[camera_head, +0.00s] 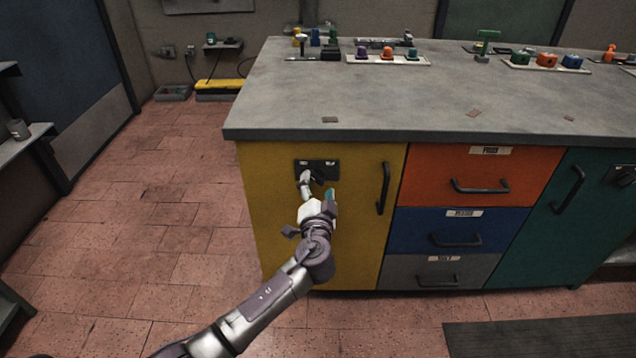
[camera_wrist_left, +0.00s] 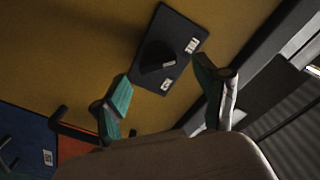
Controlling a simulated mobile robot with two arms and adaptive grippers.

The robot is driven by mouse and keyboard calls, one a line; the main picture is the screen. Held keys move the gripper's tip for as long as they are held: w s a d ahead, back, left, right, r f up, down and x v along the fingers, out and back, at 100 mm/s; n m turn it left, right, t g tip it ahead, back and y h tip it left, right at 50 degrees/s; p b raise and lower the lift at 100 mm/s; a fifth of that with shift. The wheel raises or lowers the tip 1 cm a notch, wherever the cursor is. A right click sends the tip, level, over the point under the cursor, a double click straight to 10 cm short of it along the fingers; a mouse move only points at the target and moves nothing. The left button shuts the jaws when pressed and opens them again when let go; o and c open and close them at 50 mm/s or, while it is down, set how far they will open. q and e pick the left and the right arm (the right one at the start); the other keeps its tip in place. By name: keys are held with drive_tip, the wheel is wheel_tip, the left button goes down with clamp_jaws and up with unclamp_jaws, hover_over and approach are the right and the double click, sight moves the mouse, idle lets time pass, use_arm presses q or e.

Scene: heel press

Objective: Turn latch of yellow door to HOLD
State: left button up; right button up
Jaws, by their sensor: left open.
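The yellow door (camera_head: 355,235) is on the left of the cabinet front and appears shut. Its latch plate (camera_head: 323,164) is black and sits near the door's top. In the left wrist view the black latch knob (camera_wrist_left: 156,58) stands on the plate (camera_wrist_left: 178,30), with small white labels at two places; their words are too small to read. My left gripper (camera_head: 319,190) is in front of the latch. In the left wrist view its teal-padded fingers (camera_wrist_left: 165,95) are apart, with the knob beyond and between them, and nothing is held. My right gripper is not in view.
The yellow door's black handle (camera_head: 383,188) is right of the latch. Orange (camera_head: 480,172), blue (camera_head: 460,230) and grey (camera_head: 440,271) drawers and a teal door (camera_head: 575,210) follow. The grey worktop (camera_head: 420,110) overhangs the doors. The tiled floor at left is clear.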

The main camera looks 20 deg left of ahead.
sight(317, 177)
use_arm(q)
drive_tip(key=shift+x, duration=1.2)
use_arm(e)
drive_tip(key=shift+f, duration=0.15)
use_arm(q)
drive_tip(key=c, duration=1.2)
drive_tip(key=shift+o, duration=0.2)
